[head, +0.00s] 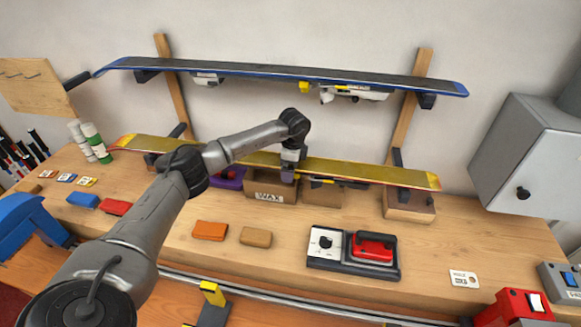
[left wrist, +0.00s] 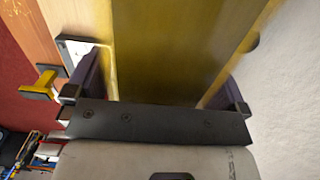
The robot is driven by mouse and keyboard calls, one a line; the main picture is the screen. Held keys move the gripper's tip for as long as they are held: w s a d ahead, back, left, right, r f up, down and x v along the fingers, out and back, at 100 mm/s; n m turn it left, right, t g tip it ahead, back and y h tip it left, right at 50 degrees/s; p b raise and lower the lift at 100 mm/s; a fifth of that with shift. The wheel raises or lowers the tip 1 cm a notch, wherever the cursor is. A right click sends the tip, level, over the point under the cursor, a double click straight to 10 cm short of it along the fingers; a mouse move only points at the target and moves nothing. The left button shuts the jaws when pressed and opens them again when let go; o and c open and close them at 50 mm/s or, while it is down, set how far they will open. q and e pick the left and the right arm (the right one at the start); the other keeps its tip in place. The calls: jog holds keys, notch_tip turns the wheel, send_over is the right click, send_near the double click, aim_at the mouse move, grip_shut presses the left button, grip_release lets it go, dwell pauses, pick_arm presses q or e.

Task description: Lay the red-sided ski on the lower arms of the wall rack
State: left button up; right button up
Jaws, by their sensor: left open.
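A long ski with a yellow-gold face (head: 360,172) and a reddish left tip lies nearly level across the lower arms (head: 398,158) of the wall rack; the exact contact is too small to tell. I take it as the red-sided ski, though little red shows. My left gripper (head: 291,168) is at the ski's middle. In the left wrist view my open left gripper (left wrist: 165,85) has one finger on each side of the yellow ski (left wrist: 175,45), with a gap visible beside it. My right gripper is not in view.
A blue-edged ski (head: 280,72) lies on the upper rack arms. Below the lower ski stand a wax box (head: 268,196) and wooden blocks (head: 408,208). An iron on its base (head: 355,255) and wax bars (head: 210,230) lie on the bench. A grey cabinet (head: 530,155) is at the right.

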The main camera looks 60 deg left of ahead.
pick_arm(q)
notch_tip(320, 180, up, 14)
jog(key=b, duration=0.1)
jog(key=shift+w+d+f, duration=0.2)
jog(key=shift+w+f, duration=0.05)
jog(key=shift+w, duration=0.1)
